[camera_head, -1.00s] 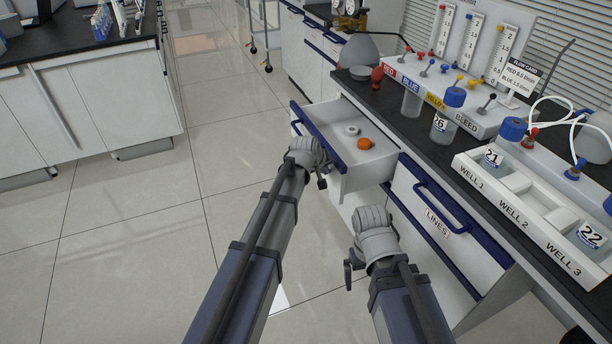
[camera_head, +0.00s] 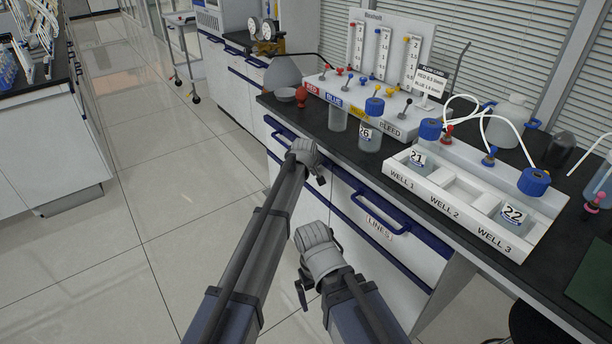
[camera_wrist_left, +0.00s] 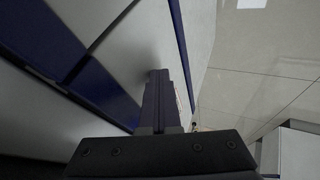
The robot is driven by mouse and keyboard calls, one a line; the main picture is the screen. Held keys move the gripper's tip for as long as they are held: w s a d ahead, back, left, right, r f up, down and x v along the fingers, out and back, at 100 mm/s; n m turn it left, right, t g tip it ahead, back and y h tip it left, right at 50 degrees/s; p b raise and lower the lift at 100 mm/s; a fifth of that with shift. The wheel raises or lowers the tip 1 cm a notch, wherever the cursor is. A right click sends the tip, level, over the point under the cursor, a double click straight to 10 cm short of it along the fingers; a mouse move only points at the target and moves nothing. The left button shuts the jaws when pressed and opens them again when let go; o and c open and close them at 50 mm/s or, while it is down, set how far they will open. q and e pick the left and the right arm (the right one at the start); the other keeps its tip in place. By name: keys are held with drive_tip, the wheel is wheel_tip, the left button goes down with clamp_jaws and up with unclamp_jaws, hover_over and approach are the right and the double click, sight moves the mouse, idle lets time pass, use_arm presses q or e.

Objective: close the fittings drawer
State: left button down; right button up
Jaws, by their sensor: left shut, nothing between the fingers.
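The fittings drawer (camera_head: 278,135) is in the head view, under the worktop, left of the drawer marked LINES. Its front looks about flush with the cabinet, and its inside no longer shows. My left gripper (camera_head: 306,152) is at the right part of its front, by the blue handle; whether it touches is hard to tell. In the left wrist view the left gripper (camera_wrist_left: 158,100) is shut and empty, close against a pale front with blue trim. My right gripper (camera_head: 318,250) is in front of the LINES drawer (camera_head: 378,226); its fingers are hidden.
The worktop above holds a valve panel (camera_head: 365,105), bottles and a white rack (camera_head: 455,205) marked WELL 1 to WELL 3. Another bench (camera_head: 60,150) stands at the left. The tiled floor (camera_head: 190,220) between is clear.

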use_arm(q)
drive_tip(key=shift+w+d+r, duration=0.1)
drive_tip(key=shift+w+d, duration=0.15)
drive_tip(key=shift+d, duration=0.1)
idle(0.3)
drive_tip(key=s+a+r+p, duration=0.5)
drive_tip(key=s+r+p, duration=0.2)
drive_tip(key=s+p, duration=0.1)
drive_tip(key=shift+s+a+r, duration=0.25)
drive_tip(key=shift+a+r, duration=0.1)
drive_tip(key=shift+r, duration=0.05)
